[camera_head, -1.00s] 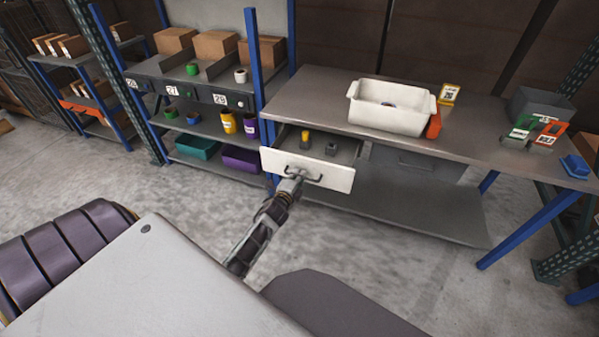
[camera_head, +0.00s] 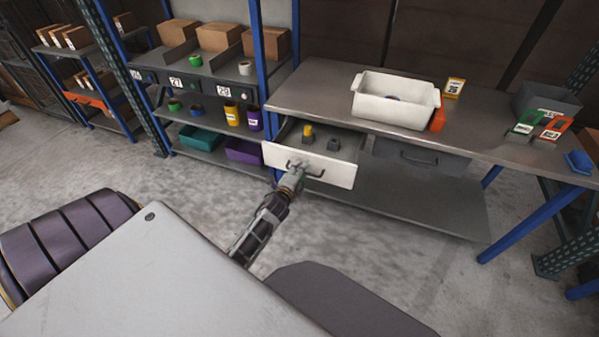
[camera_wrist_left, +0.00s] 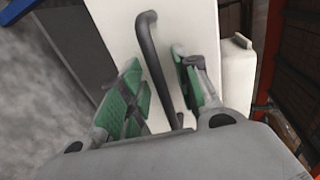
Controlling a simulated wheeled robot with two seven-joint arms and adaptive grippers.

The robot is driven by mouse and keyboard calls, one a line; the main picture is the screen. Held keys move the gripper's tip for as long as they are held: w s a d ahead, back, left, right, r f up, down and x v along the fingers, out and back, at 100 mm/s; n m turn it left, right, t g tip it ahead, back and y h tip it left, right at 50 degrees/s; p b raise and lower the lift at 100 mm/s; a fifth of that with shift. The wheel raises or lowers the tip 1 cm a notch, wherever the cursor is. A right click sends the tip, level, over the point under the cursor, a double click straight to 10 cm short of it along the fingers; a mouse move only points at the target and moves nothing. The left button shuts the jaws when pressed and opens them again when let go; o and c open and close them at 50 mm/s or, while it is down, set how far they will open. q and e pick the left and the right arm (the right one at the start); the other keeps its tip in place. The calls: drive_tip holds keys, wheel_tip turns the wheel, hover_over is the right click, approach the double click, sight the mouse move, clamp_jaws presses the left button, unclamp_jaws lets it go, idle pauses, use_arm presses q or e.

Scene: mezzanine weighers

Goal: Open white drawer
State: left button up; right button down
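The white drawer (camera_head: 334,174) under the grey workbench is pulled partly out, and its inside shows. It holds a yellow item (camera_head: 307,132) and a dark grey item (camera_head: 333,144). A dark bar handle (camera_head: 313,176) is on its front. My left gripper (camera_head: 298,169) is at the left part of the handle. In the left wrist view, the handle (camera_wrist_left: 157,65) runs between the two green-padded fingers of my left gripper (camera_wrist_left: 160,88). The fingers are apart, with gaps visible beside the handle. My right gripper is not in view.
A white bin (camera_head: 394,108) stands on the workbench (camera_head: 310,85). A closed grey drawer (camera_head: 420,158) is right of the white one. Shelving with boxes and bins, including a purple bin (camera_head: 244,151), stands to the left. The floor before the drawer is clear.

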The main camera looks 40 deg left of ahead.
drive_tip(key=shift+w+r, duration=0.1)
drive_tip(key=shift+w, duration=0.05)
use_arm(q)
drive_tip(key=shift+s+d, duration=0.1)
drive_tip(key=shift+s, duration=0.1)
drive_tip(key=v, duration=1.1)
drive_tip(key=shift+s, duration=0.25)
drive_tip(key=shift+r, duration=0.1)
idle(0.7)
